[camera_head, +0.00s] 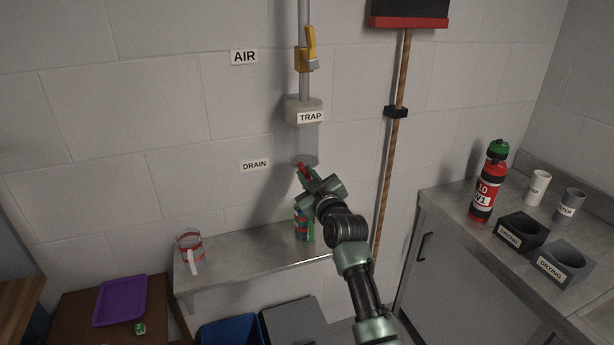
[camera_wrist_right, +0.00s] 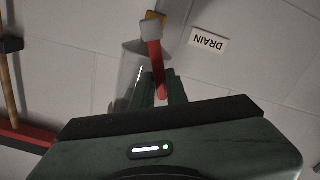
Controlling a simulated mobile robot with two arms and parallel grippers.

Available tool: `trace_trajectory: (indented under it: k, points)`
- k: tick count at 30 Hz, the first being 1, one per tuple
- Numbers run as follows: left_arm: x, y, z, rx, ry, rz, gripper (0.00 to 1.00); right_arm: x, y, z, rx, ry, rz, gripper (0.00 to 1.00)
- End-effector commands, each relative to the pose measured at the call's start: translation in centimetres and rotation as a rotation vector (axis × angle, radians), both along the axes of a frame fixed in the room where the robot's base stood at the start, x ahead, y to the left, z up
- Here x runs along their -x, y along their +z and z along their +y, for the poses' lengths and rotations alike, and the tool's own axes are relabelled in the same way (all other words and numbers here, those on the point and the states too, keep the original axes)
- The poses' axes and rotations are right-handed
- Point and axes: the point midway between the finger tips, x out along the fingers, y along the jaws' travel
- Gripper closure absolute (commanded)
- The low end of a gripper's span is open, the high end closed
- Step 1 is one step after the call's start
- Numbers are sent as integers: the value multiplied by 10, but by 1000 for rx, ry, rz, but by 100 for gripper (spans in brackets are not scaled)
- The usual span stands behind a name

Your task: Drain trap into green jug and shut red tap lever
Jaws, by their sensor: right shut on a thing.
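The trap (camera_head: 303,112) is a pale block labelled TRAP on the wall pipe, with a clear bowl (camera_head: 304,145) below it. The red tap lever (camera_head: 301,167) is under the bowl and shows as a red bar in the right wrist view (camera_wrist_right: 155,65). My right gripper (camera_head: 308,176) is shut on the lever, its dark green fingers (camera_wrist_right: 160,88) around the lever's lower part. A container with green on it (camera_head: 302,228), seemingly the green jug, stands on the shelf below, partly hidden by my right arm. Its contents cannot be told. My left gripper is out of view.
A red-banded jug (camera_head: 189,250) stands at the left of the metal shelf (camera_head: 240,266). A yellow valve lever (camera_head: 310,45) is above the trap. Bottles (camera_head: 485,190) and dark holders (camera_head: 522,230) stand on the right counter.

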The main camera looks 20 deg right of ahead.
Motion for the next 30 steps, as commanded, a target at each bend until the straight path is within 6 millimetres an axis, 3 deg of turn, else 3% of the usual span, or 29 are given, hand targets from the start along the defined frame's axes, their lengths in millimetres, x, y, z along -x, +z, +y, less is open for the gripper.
trace_trajectory:
  k: [30]
  points:
    - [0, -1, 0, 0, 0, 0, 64, 0, -3, 0, 45, 1, 1, 100]
